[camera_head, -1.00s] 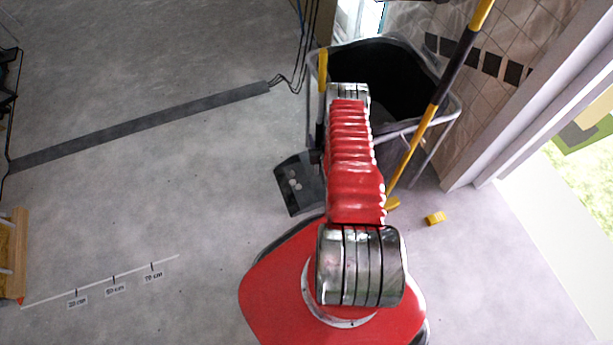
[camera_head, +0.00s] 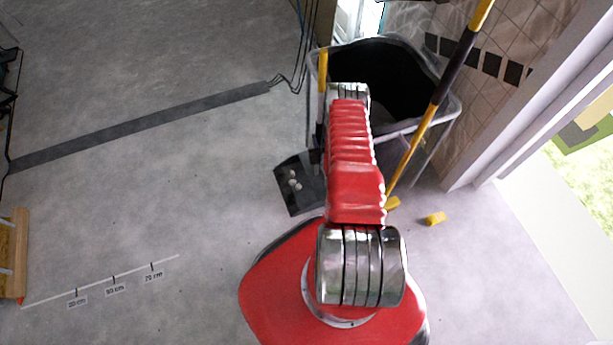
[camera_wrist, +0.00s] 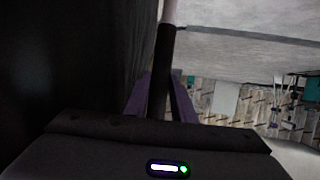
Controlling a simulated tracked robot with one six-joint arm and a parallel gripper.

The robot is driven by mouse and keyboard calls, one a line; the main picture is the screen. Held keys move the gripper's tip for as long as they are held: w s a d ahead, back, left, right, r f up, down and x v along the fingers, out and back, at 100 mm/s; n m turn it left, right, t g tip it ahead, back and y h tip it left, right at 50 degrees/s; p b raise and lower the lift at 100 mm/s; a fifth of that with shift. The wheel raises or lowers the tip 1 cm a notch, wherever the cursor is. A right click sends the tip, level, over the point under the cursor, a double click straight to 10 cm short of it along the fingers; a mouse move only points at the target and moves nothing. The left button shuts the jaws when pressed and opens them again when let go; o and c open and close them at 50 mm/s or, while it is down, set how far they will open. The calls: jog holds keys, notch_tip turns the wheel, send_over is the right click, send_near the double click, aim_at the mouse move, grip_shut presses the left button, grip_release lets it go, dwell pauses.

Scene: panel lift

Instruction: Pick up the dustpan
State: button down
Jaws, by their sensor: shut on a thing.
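The dustpan (camera_head: 292,196) is a black pan on a long upright handle with a yellow top (camera_head: 322,72). It stands just left of the black bin, with a few small pale bits in its pan. My red arm hides part of it in the head view. In the wrist view my gripper (camera_wrist: 160,98) is shut on the dark dustpan handle (camera_wrist: 162,58), which runs up between its two purple fingers. The gripper itself is hidden in the head view. I cannot tell whether the pan touches the floor.
The black bin (camera_head: 449,102) in a grey frame stands close behind my arm. A yellow and black pole (camera_head: 437,98) leans across its right side. Cables and a dark floor strip (camera_head: 140,128) are at left.

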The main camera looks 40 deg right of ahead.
jog(key=shift+w+r, duration=0.1)
jog(key=shift+r, duration=0.15)
